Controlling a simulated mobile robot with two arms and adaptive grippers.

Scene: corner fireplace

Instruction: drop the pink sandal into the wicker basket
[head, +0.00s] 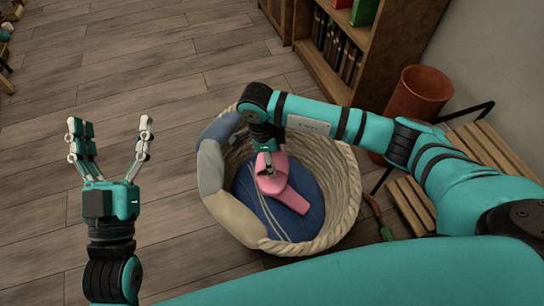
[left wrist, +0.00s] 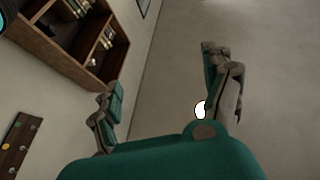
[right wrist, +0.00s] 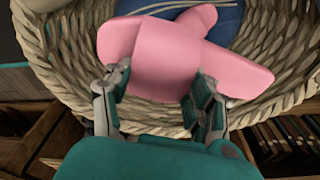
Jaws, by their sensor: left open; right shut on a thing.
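The wicker basket (head: 345,205) stands on the wooden floor, with a blue cloth (head: 307,190) inside and a grey and beige cloth over its left rim. My right gripper (head: 268,166) reaches down into the basket's opening and is shut on the pink sandal (head: 288,196). In the right wrist view the sandal (right wrist: 165,55) sits at the fingertips, with the woven wall (right wrist: 285,50) around it. I cannot tell whether the sandal touches the cloth below. My left gripper (head: 110,150) is open and empty, left of the basket and apart from it.
A bookshelf (head: 345,50) with books stands behind the basket. A brown cylindrical bin (head: 415,100) and a slatted wooden bench (head: 470,155) are at the right. The floor (head: 110,60) at the left and back is mostly clear.

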